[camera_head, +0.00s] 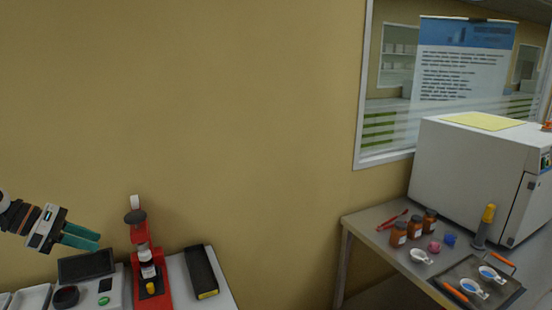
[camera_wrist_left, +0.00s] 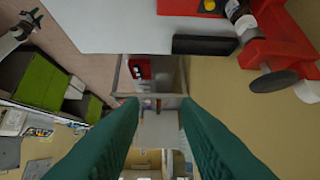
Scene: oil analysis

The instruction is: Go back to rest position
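My left gripper (camera_head: 98,241) comes in from the left in the head view, above the left bench. Its teal fingers are apart and empty; in the left wrist view the fingers (camera_wrist_left: 158,102) show a clear gap with nothing between them. They touch nothing. A white and dark arm end with a bit of teal, probably my right gripper (camera_wrist_left: 30,22), shows small at the top left of the left wrist view. Its fingers are too small to read. The head view does not show my right arm.
Below the left gripper are a dark-screened scale (camera_head: 86,266), a red stand (camera_head: 141,258) with a bottle, and a black box (camera_head: 201,271). The right table carries brown jars (camera_head: 398,234), a tray (camera_head: 460,274) and a white oven (camera_head: 468,175). Wall space between is clear.

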